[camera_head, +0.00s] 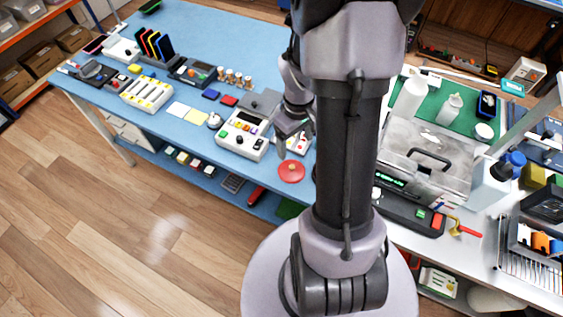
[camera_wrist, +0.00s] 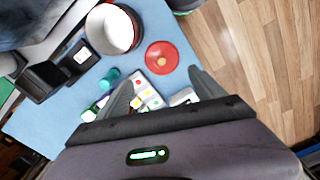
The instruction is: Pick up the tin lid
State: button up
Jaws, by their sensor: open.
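In the head view my gripper (camera_head: 293,138) hangs above the table, just behind the lid. I cannot tell its exact height. An open round container (camera_wrist: 112,29), white inside with a dark red wall, stands left of the lid in the wrist view.
A white panel with coloured buttons (camera_wrist: 147,96) lies below the fingers, beside a teal cylinder (camera_wrist: 108,78). A white button device (camera_head: 242,139) stands left of my gripper. The table's front edge is close to the lid, with wooden floor (camera_head: 140,220) beyond.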

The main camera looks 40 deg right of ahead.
jog(key=b, duration=0.3)
send_over(292, 167)
jog(key=f, duration=0.8)
jog(key=shift+d, duration=0.2)
notch_tip(292, 167, down, 5)
jog(key=shift+w+a+f+b, duration=0.15)
jog(key=shift+b, duration=0.95)
jog(key=shift+c, duration=0.9)
jog(key=c, duration=1.1)
jog(key=shift+o, duration=0.2)
